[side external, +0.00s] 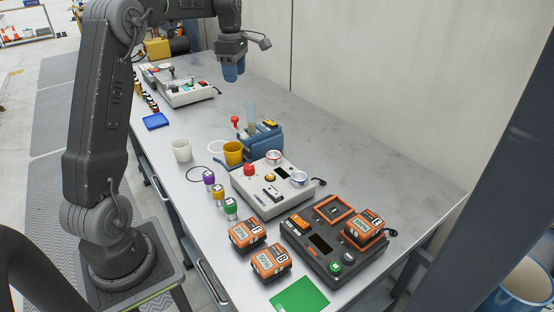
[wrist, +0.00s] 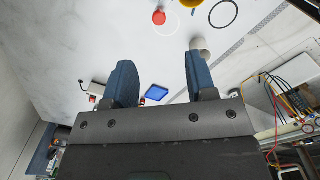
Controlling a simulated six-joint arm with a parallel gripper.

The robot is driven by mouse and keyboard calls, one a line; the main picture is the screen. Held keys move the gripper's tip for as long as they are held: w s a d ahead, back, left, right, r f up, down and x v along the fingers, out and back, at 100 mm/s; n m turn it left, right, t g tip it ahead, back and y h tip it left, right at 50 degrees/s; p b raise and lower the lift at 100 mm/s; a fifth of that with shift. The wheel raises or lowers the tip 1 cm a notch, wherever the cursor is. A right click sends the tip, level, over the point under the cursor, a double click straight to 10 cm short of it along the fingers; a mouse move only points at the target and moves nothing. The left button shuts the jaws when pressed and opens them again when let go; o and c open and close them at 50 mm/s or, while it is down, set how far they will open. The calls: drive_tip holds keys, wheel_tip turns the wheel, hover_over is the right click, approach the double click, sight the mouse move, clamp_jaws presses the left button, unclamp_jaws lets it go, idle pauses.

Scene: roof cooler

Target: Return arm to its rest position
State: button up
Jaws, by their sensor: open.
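My gripper (side external: 232,70) hangs above the far half of the grey bench (side external: 345,143) in the side external view, fingers pointing down. It is well above the bench top and touches nothing. In the wrist view my gripper (wrist: 162,82) shows two blue fingers spread apart with nothing between them. Through the gap I see the bench surface and a blue tray (wrist: 157,93) lying far below.
On the bench are a white cup (side external: 182,150), a yellow cup (side external: 233,153), a blue device (side external: 262,141), a light control box (side external: 272,188), a dark charger (side external: 325,245) and several orange batteries (side external: 270,262). A wall (side external: 385,70) stands behind. The right rear bench is clear.

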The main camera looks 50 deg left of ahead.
drive_tip(key=s+d+r+m+t, duration=0.15)
drive_tip(key=s+d+m, duration=0.35)
drive_tip(key=d, duration=0.5)
drive_tip(key=s+d+r+m+t, duration=0.1)
drive_tip(key=s+d+r+m, duration=0.15)
drive_tip(key=d+m, duration=0.55)
drive_tip(key=s+d+f+m+t, duration=0.1)
drive_tip(key=s+d+f+m, duration=0.1)
drive_tip(key=s+d+m, duration=0.4)
drive_tip(key=s+d+f+m+t, duration=0.2)
drive_tip(key=s+d+f+m, duration=0.1)
drive_tip(key=s+d+m, duration=0.4)
drive_tip(key=shift+s, duration=0.6)
